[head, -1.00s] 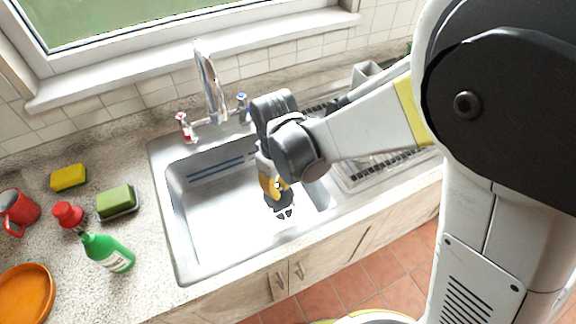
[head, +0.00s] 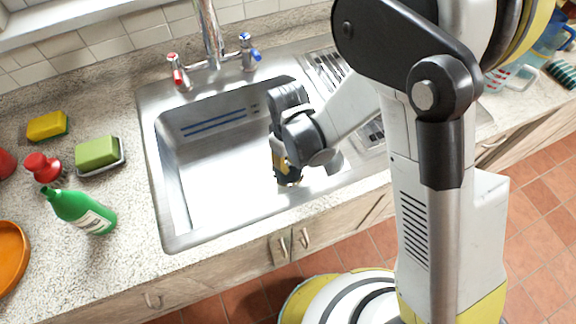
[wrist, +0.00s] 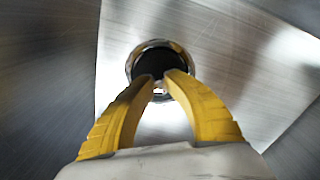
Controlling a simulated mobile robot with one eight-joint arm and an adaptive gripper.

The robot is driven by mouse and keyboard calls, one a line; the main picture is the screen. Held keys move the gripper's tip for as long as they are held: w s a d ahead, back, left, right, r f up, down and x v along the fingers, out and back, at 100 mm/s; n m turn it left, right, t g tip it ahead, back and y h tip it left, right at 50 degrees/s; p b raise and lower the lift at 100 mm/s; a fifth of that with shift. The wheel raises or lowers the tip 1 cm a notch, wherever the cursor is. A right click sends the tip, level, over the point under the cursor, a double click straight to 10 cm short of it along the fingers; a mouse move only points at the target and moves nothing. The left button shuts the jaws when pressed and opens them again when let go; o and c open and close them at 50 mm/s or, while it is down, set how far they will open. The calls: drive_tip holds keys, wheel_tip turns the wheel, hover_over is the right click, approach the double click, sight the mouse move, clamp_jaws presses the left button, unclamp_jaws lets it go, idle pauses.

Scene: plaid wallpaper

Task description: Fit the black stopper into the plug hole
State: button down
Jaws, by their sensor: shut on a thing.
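The sink basin (head: 215,195) is bare steel. In the wrist view, the black stopper (wrist: 160,63) shows as a dark disc at the tips of my gripper's yellow fingers (wrist: 160,79), which are closed in on it. The bright metal rim of the plug hole (wrist: 154,43) rings the stopper. I cannot tell whether the stopper sits in the hole or just over it. In the head view, my gripper (head: 287,182) points down low in the right part of the basin. The stopper and plug hole are hidden there.
The tap (head: 210,35) stands behind the basin. A green bottle (head: 80,211), a green sponge (head: 97,152), a yellow sponge (head: 47,126) and an orange plate (head: 10,258) are on the left counter. The ribbed drainer (head: 325,68) is to the right. The rest of the basin is clear.

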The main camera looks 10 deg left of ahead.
sight(288, 162)
drive_tip(key=shift+f, duration=0.3)
drive_tip(key=shift+f, duration=0.1)
drive_tip(key=shift+f, duration=0.15)
drive_tip(key=c, duration=1.4)
unclamp_jaws()
drive_tip(key=shift+r, duration=0.2)
wheel_tip(288, 162, up, 12)
drive_tip(key=p, duration=0.5)
drive_tip(key=d+r+m+t+y, duration=0.1)
drive_tip(key=d+r+m+t, duration=0.35)
drive_tip(key=d+r, duration=0.95)
drive_tip(key=s+d+r+m+t, duration=0.1)
drive_tip(key=s+d+r+m, duration=0.1)
drive_tip(key=d, duration=0.3)
drive_tip(key=s+d+r+m+t+h, duration=0.1)
drive_tip(key=s+d+r+m, duration=0.2)
drive_tip(key=d+r+m, duration=0.1)
drive_tip(key=shift+s+d+m+t, duration=0.3)
drive_tip(key=shift+d+m, duration=0.25)
drive_tip(key=shift+d, duration=0.7)
